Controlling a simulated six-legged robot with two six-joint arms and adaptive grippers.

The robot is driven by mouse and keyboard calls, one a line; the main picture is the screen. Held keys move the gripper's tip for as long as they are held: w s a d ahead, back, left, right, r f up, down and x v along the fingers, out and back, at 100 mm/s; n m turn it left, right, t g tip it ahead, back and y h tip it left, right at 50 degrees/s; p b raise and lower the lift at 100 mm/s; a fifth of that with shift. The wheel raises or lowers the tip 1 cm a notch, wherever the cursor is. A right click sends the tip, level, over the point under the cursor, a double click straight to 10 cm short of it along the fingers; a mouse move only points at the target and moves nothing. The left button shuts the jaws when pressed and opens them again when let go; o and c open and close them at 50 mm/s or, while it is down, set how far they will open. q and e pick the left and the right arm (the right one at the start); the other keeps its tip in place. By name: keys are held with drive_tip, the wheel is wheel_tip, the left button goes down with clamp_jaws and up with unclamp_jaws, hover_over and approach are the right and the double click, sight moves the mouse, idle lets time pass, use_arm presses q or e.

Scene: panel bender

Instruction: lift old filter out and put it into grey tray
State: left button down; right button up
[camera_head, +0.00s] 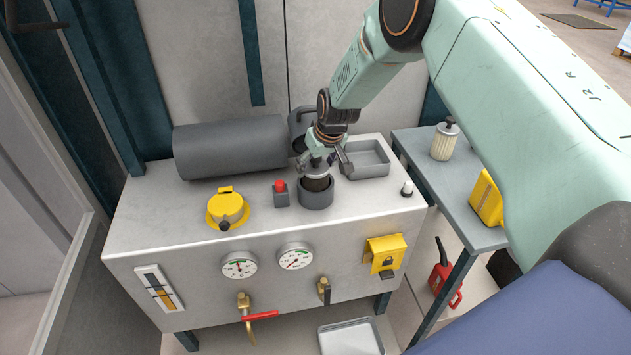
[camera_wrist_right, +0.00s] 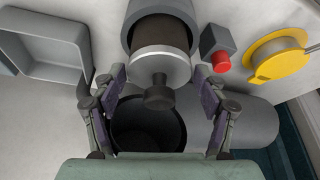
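The old filter (camera_head: 317,183) has a dark brown body, a silver cap and a black knob. It stands in a round dark grey housing (camera_head: 316,200) on the machine top, its upper part above the rim. In the right wrist view the filter's cap (camera_wrist_right: 160,66) and knob lie between the fingers. My right gripper (camera_head: 324,166) is open over the filter, a finger on each side, with gaps visible in the right wrist view (camera_wrist_right: 158,80). The grey tray (camera_head: 386,169) is empty, just right of the housing; it also shows in the right wrist view (camera_wrist_right: 45,74). My left gripper is out of view.
A dark grey open canister (camera_head: 299,120) stands behind the gripper, beside a large grey cylinder (camera_head: 230,147). A red button (camera_head: 280,187) and yellow cap (camera_head: 227,209) are left of the housing. A pale pleated filter (camera_head: 444,145) stands on the side table.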

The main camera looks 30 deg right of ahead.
drive_tip(key=shift+d, duration=0.15)
drive_tip(key=shift+c, duration=1.4)
drive_tip(key=shift+a, duration=0.3)
drive_tip(key=c, duration=0.6)
drive_tip(key=shift+d, duration=0.25)
drive_tip(key=c, duration=0.5)
drive_tip(key=shift+a, duration=0.1)
